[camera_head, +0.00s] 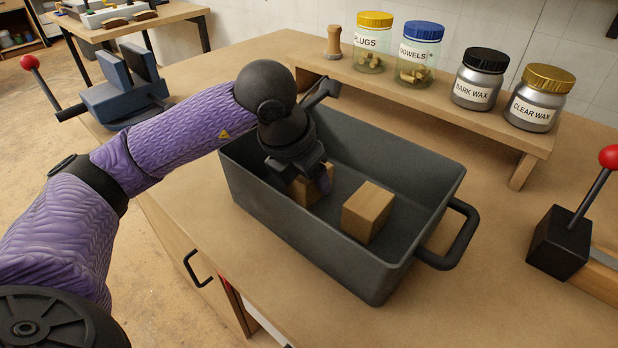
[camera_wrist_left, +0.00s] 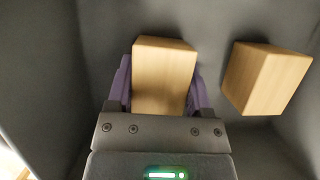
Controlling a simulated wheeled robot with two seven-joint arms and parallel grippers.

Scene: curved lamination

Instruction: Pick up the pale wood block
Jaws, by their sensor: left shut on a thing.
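A pale wood block (camera_head: 317,188) is inside the dark grey bin (camera_head: 300,238), at its left end. My left gripper (camera_head: 307,180) reaches down into the bin and is shut on this block. In the left wrist view the block (camera_wrist_left: 163,72) sits between the two purple fingers, one on each side. In the head view the gripper hides much of it, and I cannot tell whether it touches the bin floor. A second, similar wood block (camera_head: 367,212) stands on the bin floor to the right, apart from the gripper. My right gripper is not in view.
The bin walls surround the gripper closely, with a handle (camera_head: 462,235) at the right. A red-knobbed lever clamp (camera_head: 565,235) stands at the right. The table front is clear.

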